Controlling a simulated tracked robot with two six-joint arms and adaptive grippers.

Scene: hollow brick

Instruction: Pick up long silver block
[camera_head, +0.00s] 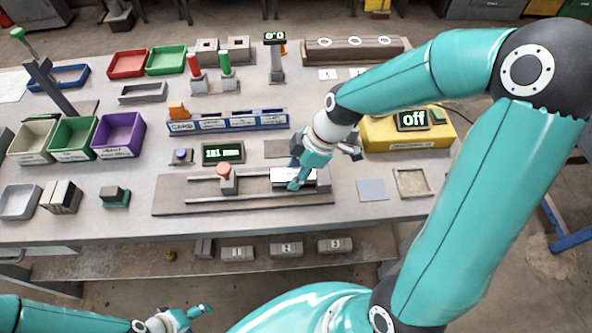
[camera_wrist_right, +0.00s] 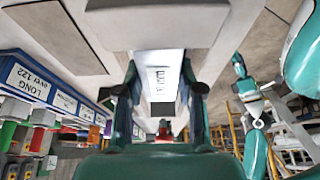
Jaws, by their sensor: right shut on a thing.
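My right gripper (camera_head: 303,178) reaches down over the measuring rail and is shut on the long silver block (camera_head: 285,175). The block's bright upper face shows beside the fingers, and the gripper hides part of it. In the right wrist view the block (camera_wrist_right: 163,78) lies between the two fingers (camera_wrist_right: 157,95), with a small printed label on its face. I cannot tell whether it touches the rail plate. My left gripper (camera_head: 190,316) is at the lower left, in front of the bench and away from the block; its jaw opening is unclear.
The rail plate (camera_head: 175,208) carries a red-knobbed slider (camera_head: 226,178) left of the block. Behind it a display (camera_head: 223,153) reads 181 mm. A blue labelled rack (camera_head: 265,121) stands behind. A yellow box (camera_head: 385,138) reading "off" is at right. Trays and bins fill the left.

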